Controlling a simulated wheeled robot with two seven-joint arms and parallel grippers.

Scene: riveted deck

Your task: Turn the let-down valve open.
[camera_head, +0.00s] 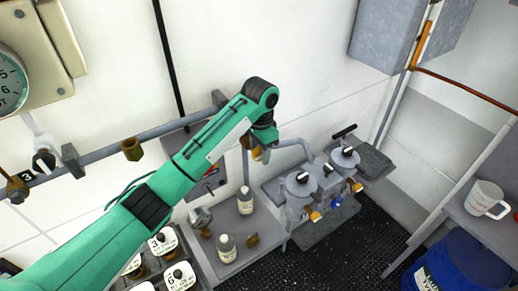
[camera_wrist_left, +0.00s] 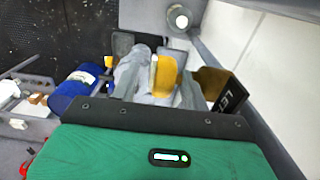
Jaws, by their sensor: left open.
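In the wrist view a yellow lever-like handle (camera_wrist_left: 165,76) stands out near the middle, by a dark plate (camera_wrist_left: 232,96) whose partly visible white letters seem to read "LET". I take this handle to be the let-down valve's. My left gripper (camera_wrist_left: 158,88) is open, with its grey fingers on either side of the handle; I cannot tell whether they touch it. In the head view my left gripper (camera_head: 262,146) points down at the wall pipe, and a small brass part (camera_head: 257,154) shows beside it. The arm hides most of the valve there. My right gripper is not in view.
Bottles (camera_head: 245,200) stand on the grey bench below. A blue drum (camera_head: 460,265) and a white mug (camera_head: 485,198) are at the right. A gauge (camera_head: 12,80) is at the upper left. Dark grating covers the floor.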

